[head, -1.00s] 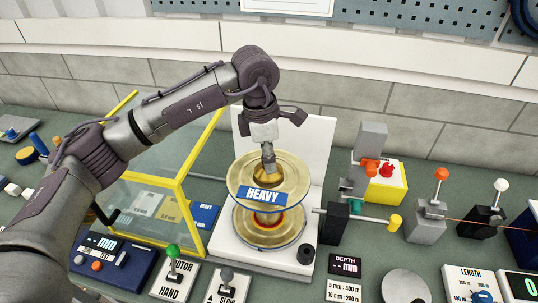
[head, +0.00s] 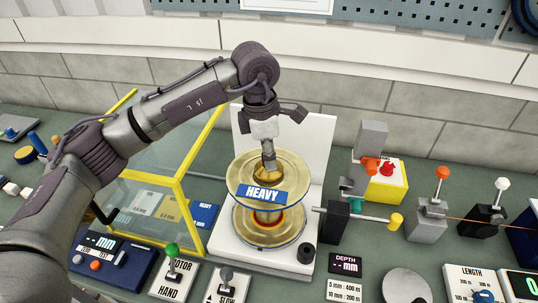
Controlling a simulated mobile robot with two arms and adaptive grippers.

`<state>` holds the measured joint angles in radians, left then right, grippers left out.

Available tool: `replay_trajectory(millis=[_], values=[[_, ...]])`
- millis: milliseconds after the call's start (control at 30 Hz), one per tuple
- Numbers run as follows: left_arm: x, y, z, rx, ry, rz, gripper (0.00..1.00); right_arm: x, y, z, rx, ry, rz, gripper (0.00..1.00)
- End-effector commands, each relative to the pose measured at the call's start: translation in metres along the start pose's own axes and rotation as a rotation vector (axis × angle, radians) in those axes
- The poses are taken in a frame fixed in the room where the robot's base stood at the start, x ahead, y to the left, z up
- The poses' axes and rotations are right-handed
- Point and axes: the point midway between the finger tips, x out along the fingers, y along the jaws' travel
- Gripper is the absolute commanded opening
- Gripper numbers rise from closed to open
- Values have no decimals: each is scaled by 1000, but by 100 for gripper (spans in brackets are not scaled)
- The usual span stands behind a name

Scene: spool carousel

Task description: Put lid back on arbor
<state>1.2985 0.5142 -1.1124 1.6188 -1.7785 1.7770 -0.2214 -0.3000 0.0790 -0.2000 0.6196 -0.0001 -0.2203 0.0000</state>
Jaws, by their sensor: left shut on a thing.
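The lid (head: 239,173) looks like a round, see-through amber disc with a blue HEAVY label on its front. My left gripper (head: 269,166) points down from above and is shut on the gold piece at the disc's middle. Below the disc is a similar amber round with a red ring (head: 268,217), on the white stand (head: 224,240). The arbor itself is hidden under the disc, and I cannot tell whether the lid touches it. My right gripper is not in view.
A yellow-framed clear guard (head: 180,195) stands left of the stand. A yellow-tipped rod (head: 375,218) and a grey post with a yellow box (head: 393,185) stand close on the right. Control panels (head: 175,277) line the front. A grey wall is behind.

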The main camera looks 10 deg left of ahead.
Motion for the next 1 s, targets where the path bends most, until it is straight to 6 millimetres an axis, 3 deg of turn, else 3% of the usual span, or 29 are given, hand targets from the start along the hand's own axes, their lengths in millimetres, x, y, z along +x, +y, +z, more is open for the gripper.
replay_trajectory(millis=[1000], values=[[-1,0,0,0,-1,1,0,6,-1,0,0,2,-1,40]])
